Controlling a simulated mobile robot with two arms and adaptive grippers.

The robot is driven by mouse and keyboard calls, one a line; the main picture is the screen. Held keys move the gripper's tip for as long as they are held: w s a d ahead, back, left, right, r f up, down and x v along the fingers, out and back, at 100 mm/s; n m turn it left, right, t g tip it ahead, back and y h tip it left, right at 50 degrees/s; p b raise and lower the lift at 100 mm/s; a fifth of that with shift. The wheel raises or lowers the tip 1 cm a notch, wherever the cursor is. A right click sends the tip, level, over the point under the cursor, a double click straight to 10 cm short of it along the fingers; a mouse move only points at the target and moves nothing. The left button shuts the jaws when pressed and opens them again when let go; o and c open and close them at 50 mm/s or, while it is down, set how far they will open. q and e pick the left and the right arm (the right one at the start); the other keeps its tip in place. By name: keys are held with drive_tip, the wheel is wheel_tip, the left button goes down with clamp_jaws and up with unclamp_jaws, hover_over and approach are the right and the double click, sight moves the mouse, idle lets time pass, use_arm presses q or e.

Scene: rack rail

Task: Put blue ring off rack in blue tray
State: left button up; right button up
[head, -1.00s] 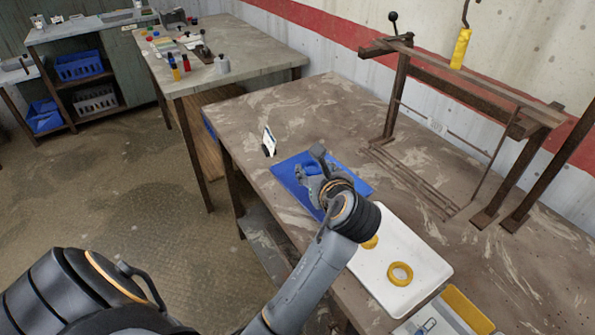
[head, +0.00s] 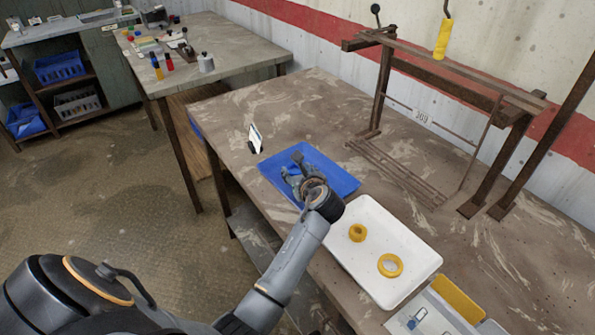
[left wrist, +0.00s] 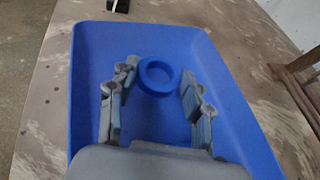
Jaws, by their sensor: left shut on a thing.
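The blue tray (head: 340,178) lies on the brown bench. My left gripper (head: 294,172) is over it in the head view, pointing down into it. In the left wrist view the blue ring (left wrist: 157,88) sits between the two fingers of my left gripper (left wrist: 160,82), near their tips. The gripper is shut on the ring, within the walls of the blue tray (left wrist: 225,85). I cannot tell whether the ring touches the tray floor. In the head view the gripper hides the ring. My right gripper is not in view.
A white tray (head: 385,240) with two yellow rings (head: 390,265) stands beside the blue tray. A small white card (head: 255,138) stands behind it. The metal rack (head: 440,75) stands at the back right, with a yellow piece (head: 442,38) hanging above.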

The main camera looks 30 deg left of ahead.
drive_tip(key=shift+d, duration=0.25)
use_arm(q)
drive_tip(key=o, duration=1.1)
drive_tip(key=shift+f, duration=0.1)
drive_tip(key=shift+o, duration=0.2)
drive_tip(key=shift+s+d+r, duration=0.1)
drive_tip(key=shift+d+r, duration=0.05)
drive_tip(key=shift+r, duration=0.05)
drive_tip(key=v, duration=1.1)
drive_tip(key=shift+s+d+r, duration=0.2)
drive_tip(key=shift+s+d, duration=0.05)
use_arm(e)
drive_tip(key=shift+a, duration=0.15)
